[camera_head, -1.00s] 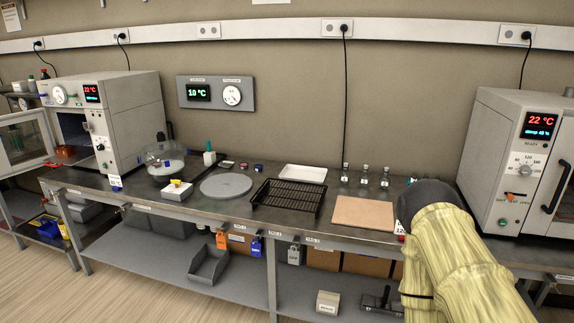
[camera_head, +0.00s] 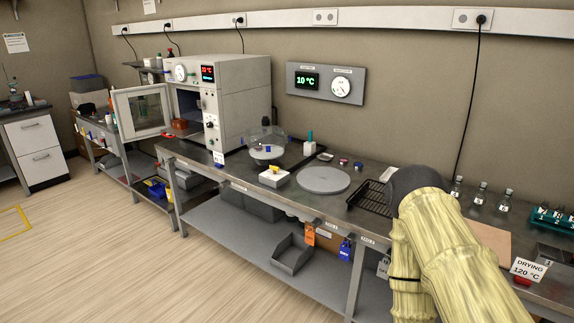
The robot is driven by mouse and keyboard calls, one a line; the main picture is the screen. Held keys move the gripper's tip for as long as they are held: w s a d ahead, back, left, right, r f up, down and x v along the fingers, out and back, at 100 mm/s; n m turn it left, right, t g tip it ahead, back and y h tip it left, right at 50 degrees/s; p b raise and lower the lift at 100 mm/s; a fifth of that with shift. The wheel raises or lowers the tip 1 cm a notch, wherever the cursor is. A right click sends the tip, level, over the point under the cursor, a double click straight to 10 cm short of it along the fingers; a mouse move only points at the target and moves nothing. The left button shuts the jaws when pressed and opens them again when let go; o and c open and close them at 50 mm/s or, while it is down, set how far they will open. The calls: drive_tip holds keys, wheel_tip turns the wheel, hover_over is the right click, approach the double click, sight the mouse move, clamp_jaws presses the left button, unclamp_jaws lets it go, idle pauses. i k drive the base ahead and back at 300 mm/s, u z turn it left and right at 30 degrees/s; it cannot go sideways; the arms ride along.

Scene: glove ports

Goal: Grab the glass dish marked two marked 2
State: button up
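I cannot make out a glass dish with a readable mark 2. A round clear glass vessel (camera_head: 266,143) with white contents stands on the bench beside the left oven; any number on it is too small to read. Several small flat items lie to its right, among them a pale one (camera_head: 325,157) and a dark one (camera_head: 343,162); I cannot tell what they are. My arm in its yellow sleeve covers part of the bench at the lower right. My gripper is not in view.
The left oven (camera_head: 228,95) has its door (camera_head: 141,108) swung open to the left. A grey round plate (camera_head: 323,180), a white box (camera_head: 275,177), a black rack (camera_head: 369,196), small bottles (camera_head: 480,193) and a teal rack (camera_head: 549,219) stand on the bench (camera_head: 400,165). The floor at left is clear.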

sight(343, 160)
drive_tip(key=u, duration=0.9)
drive_tip(key=i, duration=1.1)
drive_tip(key=z, duration=1.6)
